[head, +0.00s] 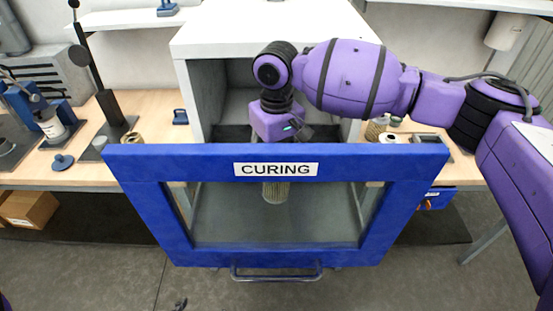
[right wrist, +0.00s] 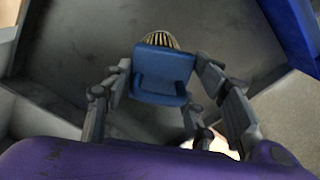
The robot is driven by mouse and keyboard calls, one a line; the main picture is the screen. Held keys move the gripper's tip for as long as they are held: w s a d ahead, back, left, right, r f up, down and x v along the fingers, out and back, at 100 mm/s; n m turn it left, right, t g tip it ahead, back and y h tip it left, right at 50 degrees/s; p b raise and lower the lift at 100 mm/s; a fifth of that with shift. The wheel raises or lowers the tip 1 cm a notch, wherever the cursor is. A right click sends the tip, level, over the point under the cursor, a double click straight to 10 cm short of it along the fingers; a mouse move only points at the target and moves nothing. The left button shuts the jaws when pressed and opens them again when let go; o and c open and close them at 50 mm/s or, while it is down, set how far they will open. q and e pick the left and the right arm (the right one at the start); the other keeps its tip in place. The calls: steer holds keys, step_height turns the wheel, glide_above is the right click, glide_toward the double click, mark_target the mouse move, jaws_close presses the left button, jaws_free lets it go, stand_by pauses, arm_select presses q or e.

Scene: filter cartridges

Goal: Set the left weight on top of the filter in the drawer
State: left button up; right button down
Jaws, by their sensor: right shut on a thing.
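The drawer (head: 140,165) is pulled out, with a blue, windowed front labelled CURING. The pleated tan filter (head: 276,191) stands inside, seen through the window. My right gripper reaches in behind the drawer front, which hides its fingers in the head view. In the right wrist view my right gripper (right wrist: 170,92) is shut on a blue weight (right wrist: 163,72). The ribbed filter (right wrist: 158,40) shows just past the weight's far edge; I cannot tell whether they touch. A dark tip at the bottom edge of the head view may be my left gripper (head: 180,303); its jaws cannot be made out.
The white cabinet (head: 272,25) stands behind the drawer. A small blue object (head: 180,116) and a tan ringed part (head: 132,139) are on the left bench. More parts, including a filter-like piece (head: 374,129), are on the right bench. The drawer handle (head: 277,275) faces me.

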steer(key=c, duration=0.6)
jaws_free()
steer(key=shift+c, duration=0.2)
steer(key=shift+f, duration=0.1)
steer(key=shift+f, duration=0.1)
step_height(320, 180, up, 12)
steer(key=shift+r, duration=0.1)
